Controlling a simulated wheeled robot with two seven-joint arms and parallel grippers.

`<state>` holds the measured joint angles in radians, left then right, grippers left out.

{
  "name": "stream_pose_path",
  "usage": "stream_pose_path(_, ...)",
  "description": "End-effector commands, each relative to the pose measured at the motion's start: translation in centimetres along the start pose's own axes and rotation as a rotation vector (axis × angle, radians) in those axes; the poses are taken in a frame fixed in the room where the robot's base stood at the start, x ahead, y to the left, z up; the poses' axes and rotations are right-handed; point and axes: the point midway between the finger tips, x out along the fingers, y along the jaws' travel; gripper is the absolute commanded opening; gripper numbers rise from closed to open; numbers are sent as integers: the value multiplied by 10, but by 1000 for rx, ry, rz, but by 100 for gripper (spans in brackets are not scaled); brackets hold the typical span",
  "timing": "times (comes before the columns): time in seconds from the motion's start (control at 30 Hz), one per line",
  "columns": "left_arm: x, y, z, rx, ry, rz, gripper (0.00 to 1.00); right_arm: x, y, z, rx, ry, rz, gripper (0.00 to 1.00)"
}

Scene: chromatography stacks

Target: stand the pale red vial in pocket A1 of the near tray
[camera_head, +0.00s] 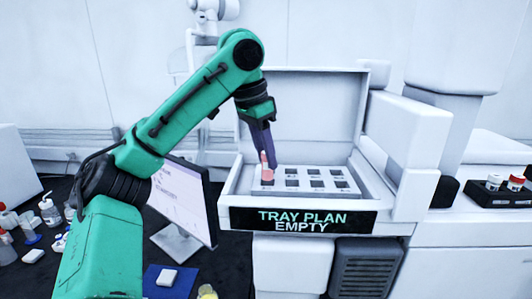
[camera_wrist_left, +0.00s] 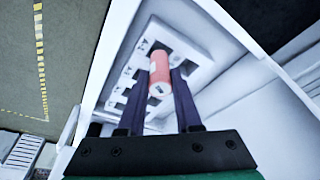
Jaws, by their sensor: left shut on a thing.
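The pale red vial (camera_head: 267,173) is held upright, or nearly so, between the purple fingers of my left gripper (camera_head: 267,158). In the left wrist view the vial (camera_wrist_left: 160,76) shows between the two fingers (camera_wrist_left: 166,84), its end towards the camera. The white tray (camera_head: 349,187) has two rows of dark square pockets and lies inside an open white box. The vial is over the tray's left end, at the front row. I cannot tell whether its base is inside a pocket, and the pocket labels are too small to read. My right gripper is out of view.
A sign reading "TRAY PLAN EMPTY" (camera_head: 303,220) is on the box's front. The raised lid (camera_head: 300,105) stands behind the tray. A monitor (camera_head: 183,200) is left of the box. A black rack (camera_head: 500,195) with capped vials stands at right. Several bottles stand at far left.

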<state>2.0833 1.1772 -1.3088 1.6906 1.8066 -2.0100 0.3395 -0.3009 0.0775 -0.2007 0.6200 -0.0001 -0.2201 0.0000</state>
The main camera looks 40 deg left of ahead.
Motion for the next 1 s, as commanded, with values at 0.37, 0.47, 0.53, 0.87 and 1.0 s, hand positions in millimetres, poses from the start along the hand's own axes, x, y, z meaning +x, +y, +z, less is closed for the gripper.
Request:
stream_pose_path(0.37, 13, 0, 3, -1, 0, 0, 0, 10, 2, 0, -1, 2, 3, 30)
stream_pose_path(0.47, 17, -1, 4, -1, 1, 0, 0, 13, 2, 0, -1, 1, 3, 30)
stream_pose_path(0.53, 20, -1, 5, -1, 1, 0, 0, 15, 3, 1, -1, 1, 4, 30)
stream_pose_path(0.87, 26, -1, 6, -1, 1, 0, 0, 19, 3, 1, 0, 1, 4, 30)
stream_pose_path(1.0, 26, -1, 6, -1, 1, 0, 0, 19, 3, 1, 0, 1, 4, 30)
